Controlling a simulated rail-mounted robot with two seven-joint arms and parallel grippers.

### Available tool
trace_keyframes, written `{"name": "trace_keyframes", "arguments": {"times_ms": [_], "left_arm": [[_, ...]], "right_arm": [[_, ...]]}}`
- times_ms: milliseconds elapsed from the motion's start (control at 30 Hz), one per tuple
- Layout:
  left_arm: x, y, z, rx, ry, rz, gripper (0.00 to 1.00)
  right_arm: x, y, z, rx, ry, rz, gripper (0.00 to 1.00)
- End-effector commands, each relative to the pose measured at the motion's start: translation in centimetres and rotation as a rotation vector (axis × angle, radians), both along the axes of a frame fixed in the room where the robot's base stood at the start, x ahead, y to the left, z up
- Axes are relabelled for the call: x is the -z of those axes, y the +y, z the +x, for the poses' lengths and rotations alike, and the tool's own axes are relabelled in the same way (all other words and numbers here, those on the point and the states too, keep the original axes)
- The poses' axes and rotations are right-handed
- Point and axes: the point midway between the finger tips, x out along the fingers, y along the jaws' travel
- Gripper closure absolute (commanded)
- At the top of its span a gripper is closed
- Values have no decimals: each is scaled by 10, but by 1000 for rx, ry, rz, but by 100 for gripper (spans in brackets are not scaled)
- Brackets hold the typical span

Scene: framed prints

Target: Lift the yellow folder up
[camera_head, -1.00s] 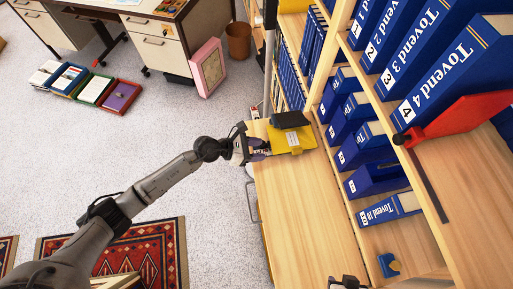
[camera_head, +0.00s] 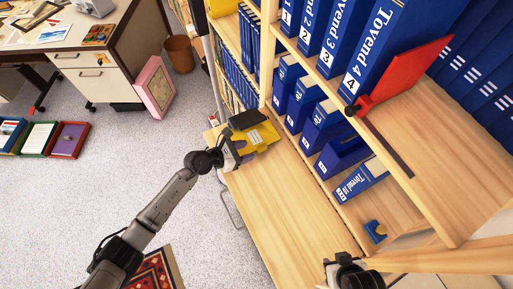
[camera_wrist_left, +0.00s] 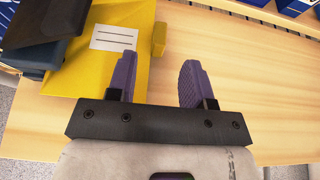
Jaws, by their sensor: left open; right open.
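The yellow folder (camera_head: 257,139) lies on the wooden shelf top with a dark object on its far left part. In the left wrist view the yellow folder (camera_wrist_left: 92,79) shows a white label and a small yellow tab at its right edge. My left gripper (camera_head: 235,150) is at the folder's near left edge. In the left wrist view the left gripper (camera_wrist_left: 156,75) is open. Its left purple finger overlaps the folder in the picture and its right finger is over bare wood; contact cannot be told. My right gripper (camera_head: 352,268) is at the bottom, open, apart from the folder.
A dark object (camera_head: 247,119) rests on the folder. Blue binders (camera_head: 322,127) stand in the shelves to the right. A red object (camera_head: 410,72) sticks out from the upper shelf. The wooden top (camera_head: 280,205) toward me is clear.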

Motion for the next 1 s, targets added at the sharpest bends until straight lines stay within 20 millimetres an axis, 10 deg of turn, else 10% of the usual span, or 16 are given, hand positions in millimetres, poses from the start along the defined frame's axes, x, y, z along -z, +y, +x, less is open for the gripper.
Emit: {"name": "trace_keyframes", "arguments": {"times_ms": [400,1000], "left_arm": [[19,-39,22,-1,0,-1,53],[21,-44,25,-1,0,0,63]], "right_arm": [[12,2,0,4,0,5,57],[12,1,0,2,0,4,57]]}}
